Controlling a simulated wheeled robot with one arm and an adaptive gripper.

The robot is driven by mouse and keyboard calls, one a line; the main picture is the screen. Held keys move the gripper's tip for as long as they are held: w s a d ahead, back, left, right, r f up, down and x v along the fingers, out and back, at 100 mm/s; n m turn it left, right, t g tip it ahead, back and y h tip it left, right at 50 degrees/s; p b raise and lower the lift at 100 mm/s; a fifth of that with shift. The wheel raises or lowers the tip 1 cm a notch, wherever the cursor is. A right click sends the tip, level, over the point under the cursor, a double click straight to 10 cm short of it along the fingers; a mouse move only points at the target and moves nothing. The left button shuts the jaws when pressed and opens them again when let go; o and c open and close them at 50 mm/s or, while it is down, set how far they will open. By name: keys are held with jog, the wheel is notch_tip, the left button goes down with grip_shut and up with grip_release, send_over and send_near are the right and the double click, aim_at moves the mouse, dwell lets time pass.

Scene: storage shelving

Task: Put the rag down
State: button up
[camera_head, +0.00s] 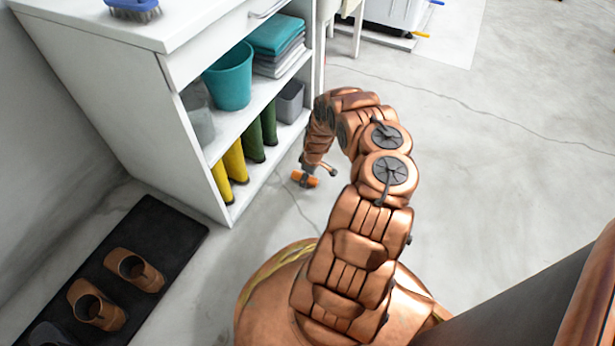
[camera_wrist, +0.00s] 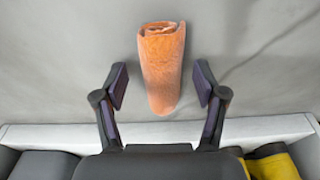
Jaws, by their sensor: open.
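The rag (camera_wrist: 162,65) is an orange rolled cloth, seen over the grey floor in the wrist view. My gripper (camera_wrist: 161,84) is open, with one dark finger on each side of the rag and a visible gap to both. The lower end of the rag lies between the fingertips. In the head view the rag (camera_head: 304,180) shows as a small orange piece at my gripper (camera_head: 318,170), low in front of the shelving. I cannot tell whether the rag's whole underside touches the floor.
A white shelf unit (camera_head: 218,140) stands close on the left, with yellow boots (camera_head: 235,160), green boots (camera_head: 254,142), a teal bucket (camera_head: 229,76) and folded cloths (camera_head: 278,38). A black mat (camera_head: 185,228) with brown shoes lies at lower left. Open floor (camera_head: 490,150) spreads right.

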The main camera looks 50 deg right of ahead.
notch_tip(320, 180, up, 12)
jog(key=s+p, duration=0.2)
jog(key=p, duration=0.5)
notch_tip(320, 180, up, 15)
jog(key=m+g+h, duration=0.2)
jog(key=g, duration=0.1)
send_over(312, 177)
jog(key=s, duration=0.4)
jog(key=s+a+r+m+g, duration=0.1)
jog(key=a+r, duration=0.4)
jog(key=r, duration=0.3)
jog(key=s+a+r+m, duration=0.1)
jog(key=a+r, duration=0.5)
jog(key=r, duration=0.3)
jog(key=s+a+r, duration=0.4)
jog(key=a+r, duration=0.1)
jog(key=a, duration=0.3)
jog(key=s+a+r, duration=0.5)
jog(key=a, duration=0.4)
jog(key=s+a+r+g+y, duration=0.1)
jog(key=s+a+r, duration=0.2)
jog(key=s+a, duration=0.8)
jog(key=s, duration=0.3)
jog(key=shift+s+r+n, duration=0.3)
jog(key=shift+r+n, duration=0.1)
